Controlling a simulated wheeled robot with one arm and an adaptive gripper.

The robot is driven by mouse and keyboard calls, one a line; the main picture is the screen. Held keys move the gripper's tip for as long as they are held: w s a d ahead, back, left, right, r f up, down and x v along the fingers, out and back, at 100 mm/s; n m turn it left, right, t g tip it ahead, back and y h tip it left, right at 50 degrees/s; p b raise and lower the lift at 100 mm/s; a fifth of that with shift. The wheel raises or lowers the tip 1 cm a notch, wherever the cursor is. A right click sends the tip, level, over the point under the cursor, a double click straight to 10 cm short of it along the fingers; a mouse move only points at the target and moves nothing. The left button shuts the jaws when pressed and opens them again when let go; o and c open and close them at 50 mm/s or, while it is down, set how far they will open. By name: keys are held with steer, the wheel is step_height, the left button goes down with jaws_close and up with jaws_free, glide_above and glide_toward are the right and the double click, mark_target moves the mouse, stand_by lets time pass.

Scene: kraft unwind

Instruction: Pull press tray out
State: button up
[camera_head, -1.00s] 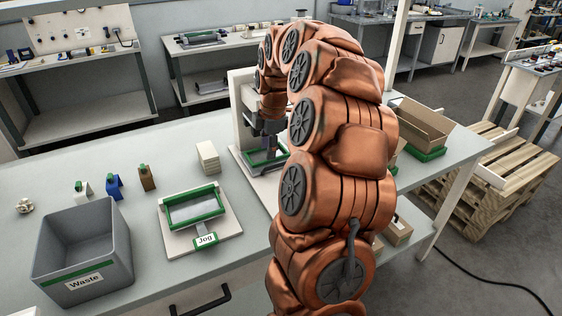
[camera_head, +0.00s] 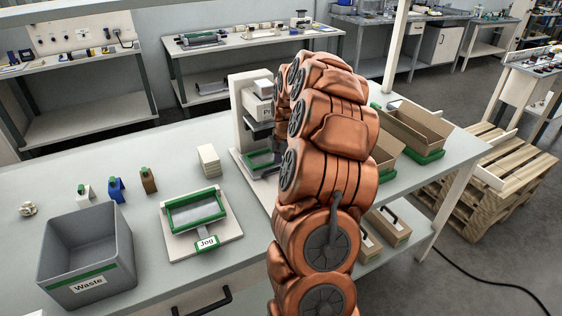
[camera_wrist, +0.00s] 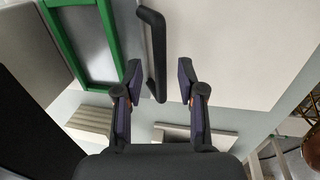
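The press (camera_head: 255,105) stands on the bench, a pale upright with a grey head. Its green-rimmed press tray (camera_head: 264,160) lies at its foot, partly hidden by my arm. In the wrist view, a green tray frame (camera_wrist: 112,28) with a grey middle is at upper left. A black bar handle (camera_wrist: 152,45) runs beside it. My gripper (camera_wrist: 159,78) is open. In the picture, the handle's near end lies between its two fingers, closer to the left one; I cannot tell whether they touch. My gripper is hidden behind my arm in the head view.
A jog tray (camera_head: 197,209) and a grey waste bin (camera_head: 84,262) sit on the bench at left. A cream stack (camera_head: 209,160) stands left of the press. Cardboard boxes (camera_head: 418,128) are at right. Bare bench lies around the jog tray.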

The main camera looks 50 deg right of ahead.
steer(key=shift+f, duration=0.3)
steer(key=shift+c, duration=0.2)
jaws_close()
